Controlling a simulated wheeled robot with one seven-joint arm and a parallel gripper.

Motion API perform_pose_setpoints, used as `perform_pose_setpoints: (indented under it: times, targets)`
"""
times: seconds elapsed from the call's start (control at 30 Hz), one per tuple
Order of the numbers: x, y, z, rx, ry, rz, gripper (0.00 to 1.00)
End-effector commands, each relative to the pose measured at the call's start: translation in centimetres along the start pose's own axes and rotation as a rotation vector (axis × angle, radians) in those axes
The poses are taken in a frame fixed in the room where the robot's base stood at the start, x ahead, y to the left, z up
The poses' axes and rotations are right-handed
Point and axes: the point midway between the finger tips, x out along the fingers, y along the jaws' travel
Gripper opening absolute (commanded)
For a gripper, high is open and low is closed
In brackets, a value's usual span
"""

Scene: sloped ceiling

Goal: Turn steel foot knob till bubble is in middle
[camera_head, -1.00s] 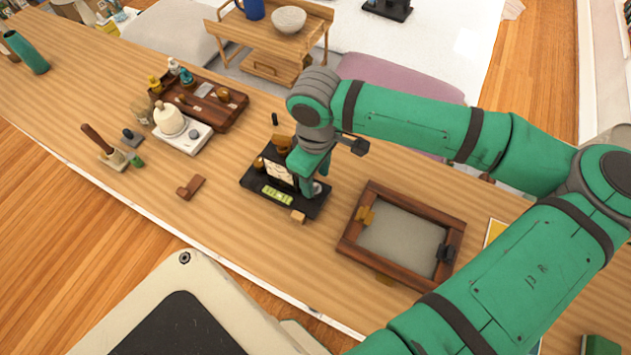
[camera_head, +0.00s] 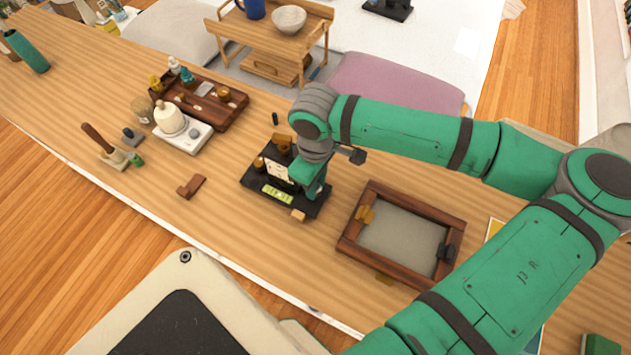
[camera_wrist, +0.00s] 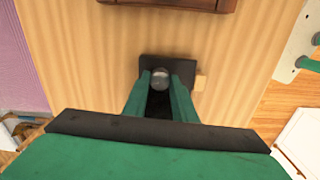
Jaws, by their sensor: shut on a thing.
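The black levelling base (camera_head: 258,187) stands on the wooden bench, with a green bubble vial (camera_head: 278,194) along its front edge. The bubble's place in the vial is too small to tell. My gripper (camera_head: 317,192) points down over the base's right end. In the wrist view my gripper (camera_wrist: 160,84) has its two green fingers on either side of the round steel foot knob (camera_wrist: 160,75), shut on it. In the head view the fingers hide the knob. A pale card and a brass part stand on the base, left of my gripper.
A wood-framed screen (camera_head: 402,236) lies close on the right. A small wooden block (camera_head: 298,215) sits at the base's front right corner. A brown L-shaped piece (camera_head: 191,187), a white scale (camera_head: 183,138) and a dark wooden tray (camera_head: 215,108) are to the left.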

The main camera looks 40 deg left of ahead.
Motion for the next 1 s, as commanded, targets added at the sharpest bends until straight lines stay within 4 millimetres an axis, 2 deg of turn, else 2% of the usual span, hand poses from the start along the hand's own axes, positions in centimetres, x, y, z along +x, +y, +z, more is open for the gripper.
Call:
perform_pose_setpoints:
  times: [0.4, 0.77, 0.8, 0.83, 0.87, 1.0]
  targets:
    - [-0.02, -0.05, -0.04, -0.259, 0.002, -0.001, 0.02]
    - [-0.05, -0.01, -0.01, -0.281, 0.001, 0.000, 0.02]
    - [-0.05, -0.01, -0.01, -0.281, 0.001, 0.000, 0.32]
    - [-0.05, -0.01, -0.01, -0.281, 0.001, 0.000, 0.39]
    - [-0.04, 0.00, -0.01, -0.281, 0.001, 0.000, 0.43]
    - [-0.03, 0.00, -0.01, -0.281, 0.001, 0.000, 0.43]
